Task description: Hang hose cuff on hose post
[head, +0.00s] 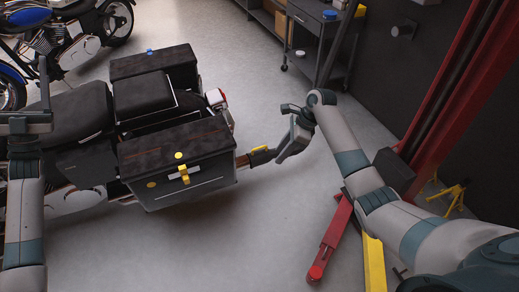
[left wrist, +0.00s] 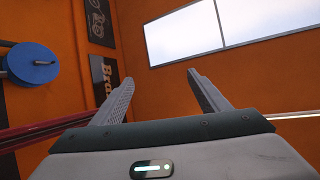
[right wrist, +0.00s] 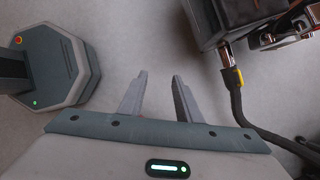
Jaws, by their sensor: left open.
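The hose cuff (right wrist: 232,78), dark with a yellow band, sits at the motorcycle's exhaust tip, with a black hose (right wrist: 238,108) running from it. It also shows in the head view (head: 260,154), beside the rear pannier. My right gripper (right wrist: 157,85) is open and empty; the cuff lies apart from its fingers, to their right in the right wrist view. In the head view it is just right of the cuff. My left gripper (left wrist: 163,85) is open and empty, facing an orange wall. A short dark peg (head: 403,30) on the back wall may be the hose post; I cannot be sure.
The touring motorcycle (head: 75,115) with black panniers (head: 178,150) fills the left. A tool cart (head: 312,30) stands at the back. A red lift column (head: 435,100) and red arm (head: 332,238) are at right. Grey floor between is clear.

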